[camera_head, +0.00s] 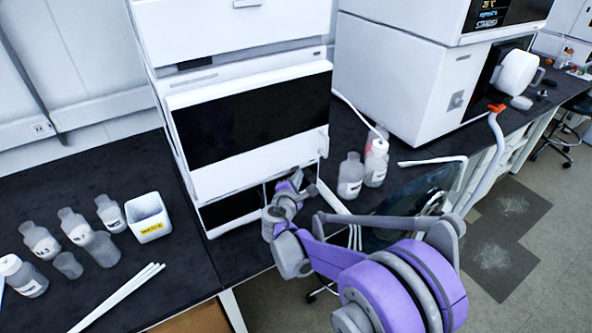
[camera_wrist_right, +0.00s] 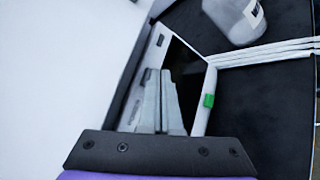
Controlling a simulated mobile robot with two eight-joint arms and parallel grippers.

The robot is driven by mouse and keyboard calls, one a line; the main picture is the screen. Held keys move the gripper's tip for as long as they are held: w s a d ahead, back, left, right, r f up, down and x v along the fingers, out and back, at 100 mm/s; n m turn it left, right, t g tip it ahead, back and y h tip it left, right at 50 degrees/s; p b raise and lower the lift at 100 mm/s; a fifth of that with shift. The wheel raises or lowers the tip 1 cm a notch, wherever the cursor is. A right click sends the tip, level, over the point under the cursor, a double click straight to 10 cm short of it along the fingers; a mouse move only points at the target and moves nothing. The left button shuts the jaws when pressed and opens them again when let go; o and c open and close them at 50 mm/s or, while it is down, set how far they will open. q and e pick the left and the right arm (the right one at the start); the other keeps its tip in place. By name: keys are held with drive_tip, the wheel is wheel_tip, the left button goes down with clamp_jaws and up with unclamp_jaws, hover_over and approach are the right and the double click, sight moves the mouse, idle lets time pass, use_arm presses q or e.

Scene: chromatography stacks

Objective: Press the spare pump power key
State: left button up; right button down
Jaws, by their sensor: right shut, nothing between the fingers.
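The tall white chromatography stack (camera_head: 250,75) stands on the black bench, with a low unit with a dark front panel (camera_head: 232,207) at its bottom. In the right wrist view, a white-framed front with a dark panel (camera_wrist_right: 186,72) carries a small green key (camera_wrist_right: 208,100) on its edge. I cannot read a label that marks this as the spare pump power key. My right gripper (camera_head: 291,187) is at the stack's lower right front. Its fingers (camera_wrist_right: 158,78) are shut and empty, in front of the panel and left of the green key. My left gripper is out of view.
Bottles (camera_head: 350,176) stand on the bench right of the stack, near white tubes (camera_head: 333,199). Several bottles, a white box (camera_head: 148,216) and white tubes (camera_head: 118,297) are on the left bench. Another white instrument (camera_head: 410,75) stands at the back right.

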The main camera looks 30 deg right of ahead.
drive_tip(key=shift+w, duration=0.3)
drive_tip(key=shift+s, duration=0.1)
idle(0.3)
drive_tip(key=shift+s, duration=0.9)
drive_tip(key=s, duration=0.6)
drive_tip(key=shift+d, duration=0.3)
idle(0.8)
